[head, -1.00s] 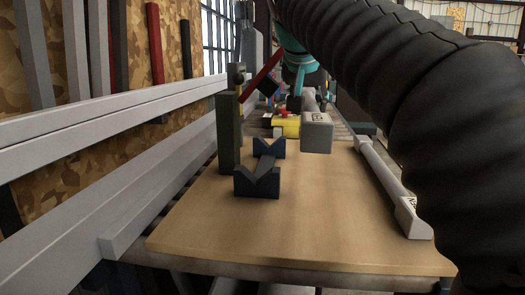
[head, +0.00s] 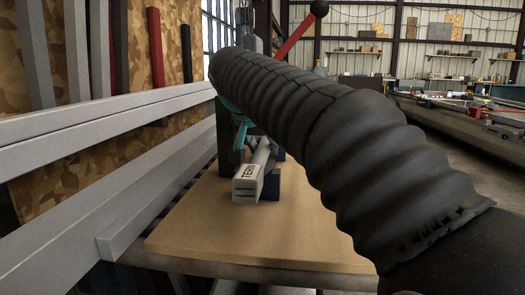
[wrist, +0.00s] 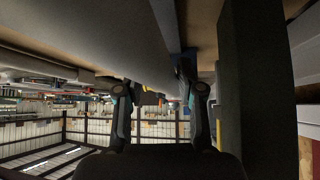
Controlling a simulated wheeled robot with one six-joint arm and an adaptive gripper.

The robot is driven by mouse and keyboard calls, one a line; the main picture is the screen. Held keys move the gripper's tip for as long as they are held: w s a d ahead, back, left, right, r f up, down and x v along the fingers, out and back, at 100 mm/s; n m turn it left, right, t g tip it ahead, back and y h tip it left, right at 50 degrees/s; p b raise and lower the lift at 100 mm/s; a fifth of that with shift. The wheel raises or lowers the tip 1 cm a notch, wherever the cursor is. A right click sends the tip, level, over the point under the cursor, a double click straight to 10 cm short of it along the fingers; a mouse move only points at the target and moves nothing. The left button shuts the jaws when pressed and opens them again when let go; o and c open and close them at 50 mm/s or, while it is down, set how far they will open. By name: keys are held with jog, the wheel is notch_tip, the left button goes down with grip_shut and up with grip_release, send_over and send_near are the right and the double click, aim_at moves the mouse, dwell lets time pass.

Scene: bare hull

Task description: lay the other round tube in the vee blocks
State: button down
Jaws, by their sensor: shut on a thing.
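My gripper (wrist: 160,90) is shut on the tube, with a finger on either side. The near dark blue vee block (head: 272,185) shows just right of and behind the end block. The tube is low over the vee blocks; I cannot tell whether it rests in them. The far vee block is mostly hidden. My arm covers the right of the board, where the second tube lay.
A dark upright post (head: 225,150) stands left of the vee blocks and fills the right of the wrist view (wrist: 245,90). Grey rails (head: 105,115) run along the left. The front of the wooden board (head: 255,235) is clear.

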jog(key=shift+f, duration=0.2)
jog(key=shift+f+b, duration=0.3)
jog(key=shift+f, duration=0.1)
jog(key=shift+f, duration=0.25)
jog(key=c, duration=0.7)
grip_release()
